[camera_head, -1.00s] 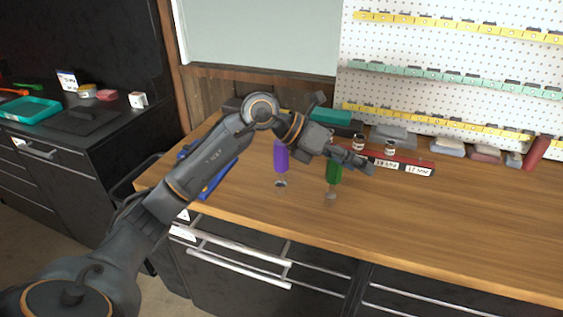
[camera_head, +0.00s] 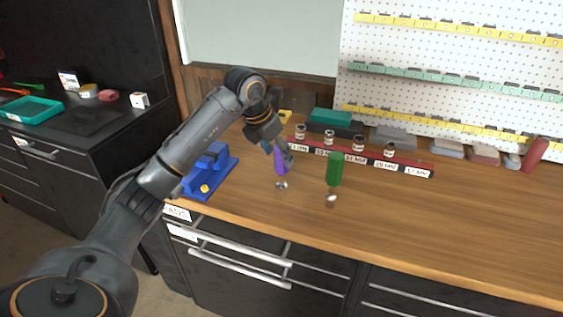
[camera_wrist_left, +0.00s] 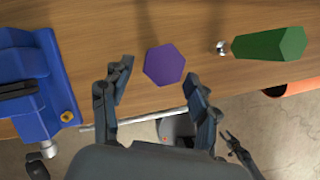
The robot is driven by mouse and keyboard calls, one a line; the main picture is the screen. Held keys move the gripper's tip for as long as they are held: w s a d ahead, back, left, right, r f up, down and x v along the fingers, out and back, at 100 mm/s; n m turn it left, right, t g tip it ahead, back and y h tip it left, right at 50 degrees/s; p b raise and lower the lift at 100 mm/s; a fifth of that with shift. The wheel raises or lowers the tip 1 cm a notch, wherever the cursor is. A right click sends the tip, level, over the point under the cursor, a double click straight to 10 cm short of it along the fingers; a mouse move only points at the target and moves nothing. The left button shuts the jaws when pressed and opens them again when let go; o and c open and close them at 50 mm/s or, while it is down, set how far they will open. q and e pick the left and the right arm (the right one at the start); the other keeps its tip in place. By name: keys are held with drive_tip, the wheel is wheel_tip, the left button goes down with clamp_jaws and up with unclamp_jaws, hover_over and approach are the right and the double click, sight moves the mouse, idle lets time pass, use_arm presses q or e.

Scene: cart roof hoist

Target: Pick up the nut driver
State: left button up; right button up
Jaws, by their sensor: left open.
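Two hand tools with hexagonal handles and metal lower ends stand upright on the bench, one purple (camera_head: 280,167) and one green (camera_head: 334,170). I cannot tell from their looks which one is the nut driver. My left gripper (camera_head: 279,153) is at the purple handle and partly covers its top. In the left wrist view the purple handle (camera_wrist_left: 165,64) shows end-on, between and just beyond the spread fingertips of my left gripper (camera_wrist_left: 157,72), with gaps on both sides. The green handle (camera_wrist_left: 270,44) lies to the right there.
A blue vise (camera_head: 211,178) stands left of the tools, near the wooden bench's front edge (camera_head: 400,262). A red labelled rack (camera_head: 405,165) with several small jars lies behind them. Teal and grey boxes stand at the back. The bench right of the green tool is clear.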

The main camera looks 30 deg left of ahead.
sight(281, 164)
use_arm(q)
drive_tip(key=p+x, duration=0.2)
drive_tip(key=x, duration=0.2)
drive_tip(key=shift+w+f, duration=0.15)
drive_tip(key=shift+f, duration=0.25)
drive_tip(key=shift+w+a+f, duration=0.1)
drive_tip(key=shift+f, duration=0.15)
clamp_jaws()
